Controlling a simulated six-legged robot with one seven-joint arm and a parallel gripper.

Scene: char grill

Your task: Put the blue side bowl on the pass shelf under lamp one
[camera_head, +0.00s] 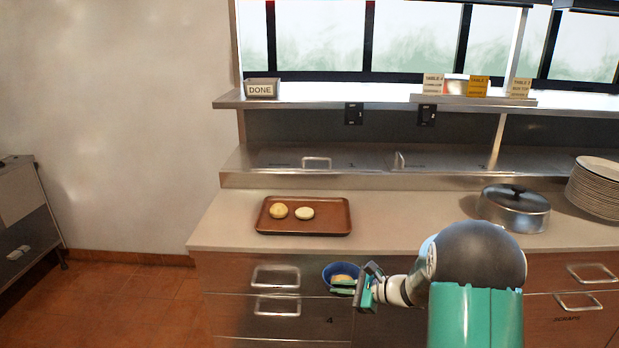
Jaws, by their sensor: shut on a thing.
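The blue side bowl (328,270) is in front of the counter's drawers, below the worktop edge. Something pale tan shows inside it. My gripper (343,286) is shut on the bowl at its right front side, and my green and white arm reaches in from the right. The bowl looks roughly upright. The pass shelf (386,97) runs along the window above the counter, with cards and a DONE box on it. No lamp can be clearly made out in this view.
A brown tray (303,228) with two bun halves lies on the worktop (218,231). A lidded steel pan (513,210) and a plate stack (598,187) stand at the right. The DONE box (261,88) is at the shelf's left end. Ticket cards (478,86) stand further right.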

